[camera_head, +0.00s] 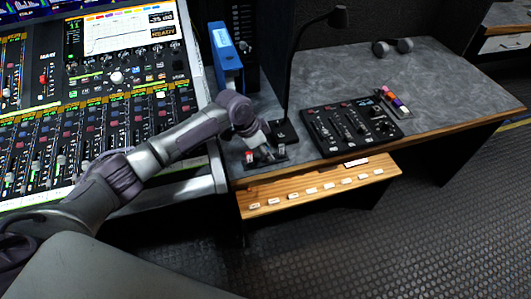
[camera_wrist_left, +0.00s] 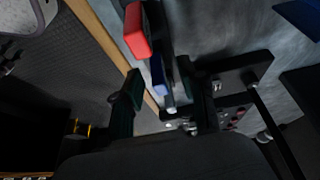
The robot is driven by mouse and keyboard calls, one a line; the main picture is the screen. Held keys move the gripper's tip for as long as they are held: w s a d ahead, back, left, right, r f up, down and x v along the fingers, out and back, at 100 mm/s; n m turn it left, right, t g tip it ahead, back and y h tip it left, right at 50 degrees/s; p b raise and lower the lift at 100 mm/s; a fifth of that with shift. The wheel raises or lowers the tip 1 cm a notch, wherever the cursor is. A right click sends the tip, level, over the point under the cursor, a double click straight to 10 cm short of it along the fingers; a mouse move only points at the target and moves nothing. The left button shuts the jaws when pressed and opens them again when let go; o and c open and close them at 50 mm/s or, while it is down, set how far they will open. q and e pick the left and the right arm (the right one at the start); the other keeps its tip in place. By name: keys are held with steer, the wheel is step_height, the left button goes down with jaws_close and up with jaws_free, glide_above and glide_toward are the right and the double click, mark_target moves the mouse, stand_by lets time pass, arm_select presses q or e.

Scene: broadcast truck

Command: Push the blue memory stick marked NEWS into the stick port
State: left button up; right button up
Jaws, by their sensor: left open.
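My left gripper (camera_head: 264,151) is low over the front left corner of the grey desk. The wrist view shows its two dark fingers (camera_wrist_left: 160,70) open and apart. A small blue block (camera_wrist_left: 158,75), possibly the blue memory stick, lies between the fingertips in that view; I cannot tell whether they touch it. No NEWS marking is readable. A larger red block (camera_wrist_left: 138,32) is just beyond it, beside a dark part. A red piece (camera_head: 249,156) also shows by the gripper in the head view. I cannot make out the stick port for sure. My right gripper is not in view.
A gooseneck lamp (camera_head: 291,75) rises close behind the gripper. A wooden ledge (camera_head: 320,192) juts out in front. A blue binder (camera_head: 226,55) and mixing console (camera_head: 95,110) are left.

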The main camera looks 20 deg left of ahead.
arm_select(q)
jaws_close()
